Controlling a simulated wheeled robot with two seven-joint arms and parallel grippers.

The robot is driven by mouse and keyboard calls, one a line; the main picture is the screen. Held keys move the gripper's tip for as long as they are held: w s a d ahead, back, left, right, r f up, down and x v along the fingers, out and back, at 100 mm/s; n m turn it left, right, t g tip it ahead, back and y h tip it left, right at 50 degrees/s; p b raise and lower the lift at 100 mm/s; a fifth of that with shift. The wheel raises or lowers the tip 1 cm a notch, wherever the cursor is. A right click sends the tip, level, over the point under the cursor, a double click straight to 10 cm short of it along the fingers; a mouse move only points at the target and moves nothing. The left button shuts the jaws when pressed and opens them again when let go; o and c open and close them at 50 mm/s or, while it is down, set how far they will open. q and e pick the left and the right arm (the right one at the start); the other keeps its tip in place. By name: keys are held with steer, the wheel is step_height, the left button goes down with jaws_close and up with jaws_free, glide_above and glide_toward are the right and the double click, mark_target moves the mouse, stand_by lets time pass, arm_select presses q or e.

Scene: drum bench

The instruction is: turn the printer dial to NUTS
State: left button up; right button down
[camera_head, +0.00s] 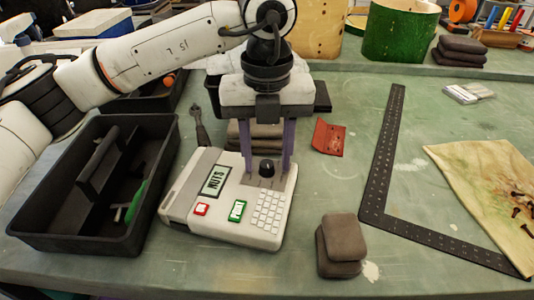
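The printer (235,200) is a cream box lying on the bench, with a screen (215,180) that reads "NUTS". It has a red button (201,209), a green button (237,211) and a white keypad (268,209). The black dial knob (266,168) stands at the printer's back right. My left gripper (267,168) points down over it, with its two purple fingers wide apart, one on each side of the knob. A gap shows between the fingers and the knob, so it looks open. My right gripper is not in view.
A black tool tray (130,235) is left of the printer. Brown pads (340,243) lie at its front right, with more behind it. A red piece (329,137), a black steel square (379,170) and a cloth (480,180) lie to the right.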

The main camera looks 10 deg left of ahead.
mark_target(267, 164)
arm_select(q)
step_height(267, 164, up, 10)
steer(key=shift+r, duration=0.15)
stand_by(0.4)
